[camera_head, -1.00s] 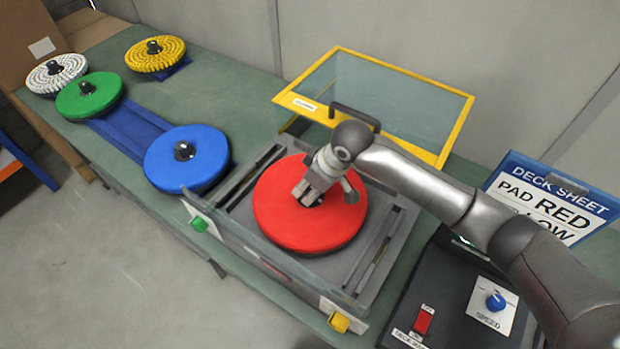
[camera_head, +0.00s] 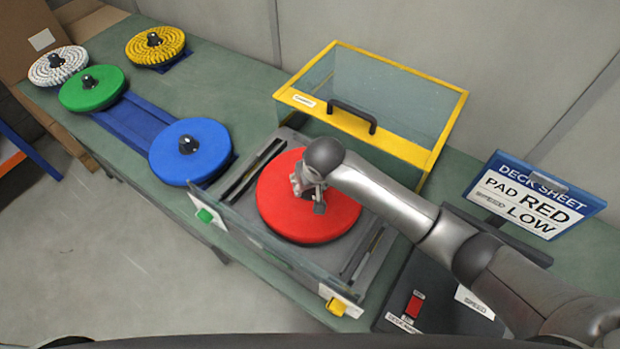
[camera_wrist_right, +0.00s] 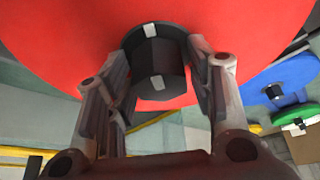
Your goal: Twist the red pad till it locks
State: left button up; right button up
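The red pad (camera_head: 335,217) lies flat on the grey deck of the machine (camera_head: 245,215). Its black knob (camera_wrist_right: 155,65) shows in the right wrist view, with one white mark near its base and another on its end. My right gripper (camera_head: 309,190) comes down over the pad's middle. In the right wrist view its fingers (camera_wrist_right: 160,75) stand on both sides of the knob and appear to press on it. The head view mostly hides the knob behind the gripper. Whether the pad is locked cannot be seen. My left gripper is not in view.
The yellow-framed clear guard (camera_head: 402,148) stands open behind the deck. Blue (camera_head: 210,150), green (camera_head: 100,95), white (camera_head: 50,70) and yellow (camera_head: 165,50) pads sit at left. A control box with a red switch (camera_head: 414,304) and a deck sheet sign (camera_head: 535,205) are at right.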

jog(key=shift+o, duration=0.6)
jog(key=shift+w, duration=0.1)
jog(key=shift+s+r, duration=0.2)
jog(key=shift+r, duration=0.25)
jog(key=v, duration=1.1)
jog(key=shift+d, duration=0.2)
